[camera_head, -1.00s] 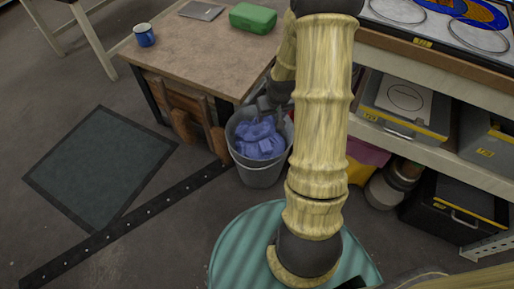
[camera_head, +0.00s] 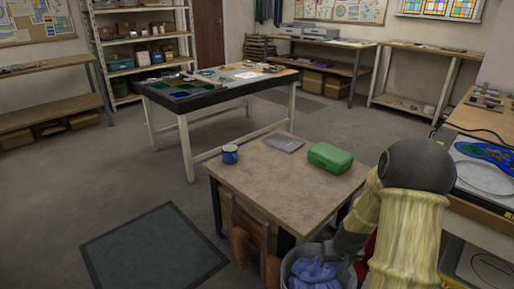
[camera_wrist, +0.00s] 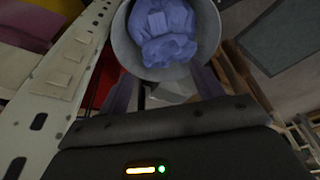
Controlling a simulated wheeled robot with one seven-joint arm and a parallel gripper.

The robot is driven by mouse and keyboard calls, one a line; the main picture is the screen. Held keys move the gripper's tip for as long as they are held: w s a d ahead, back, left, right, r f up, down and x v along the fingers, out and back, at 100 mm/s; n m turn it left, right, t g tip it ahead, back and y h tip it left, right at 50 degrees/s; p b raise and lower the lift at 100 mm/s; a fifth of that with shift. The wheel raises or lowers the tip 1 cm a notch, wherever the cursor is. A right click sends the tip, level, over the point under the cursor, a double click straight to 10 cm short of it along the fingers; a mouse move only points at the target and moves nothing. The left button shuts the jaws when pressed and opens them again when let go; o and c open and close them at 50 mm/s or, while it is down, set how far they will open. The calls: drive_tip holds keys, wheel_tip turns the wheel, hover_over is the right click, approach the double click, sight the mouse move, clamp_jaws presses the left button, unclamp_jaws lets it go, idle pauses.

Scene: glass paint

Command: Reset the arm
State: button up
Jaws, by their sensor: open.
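My gripper (camera_wrist: 165,90) is open, with its two fingers apart and nothing seen between them in the wrist view. A grey bucket (camera_wrist: 135,62) holding crumpled blue cloths (camera_wrist: 165,32) is just beyond the fingertips. In the head view my arm comes down at the lower right beside the same bucket (camera_head: 290,270), which is cut by the bottom edge. The blue cloths (camera_head: 312,272) show inside it. The fingertips are not clear in the head view.
A wooden table (camera_head: 265,190) stands behind the bucket, with a blue mug (camera_head: 230,154), a green case (camera_head: 330,158) and a grey flat item (camera_head: 284,144). A shelf unit with a light-box top is close at right. A dark mat (camera_head: 150,250) lies on open floor at left.

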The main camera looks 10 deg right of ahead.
drive_tip(key=s+a+r+n, duration=0.1)
drive_tip(key=s+a+r, duration=1.3)
drive_tip(key=a, duration=0.1)
wheel_tip(320, 180, up, 36)
drive_tip(key=p, duration=3.7)
drive_tip(key=shift+w+d, duration=0.2)
drive_tip(key=shift+d, duration=0.05)
drive_tip(key=shift+c, duration=0.3)
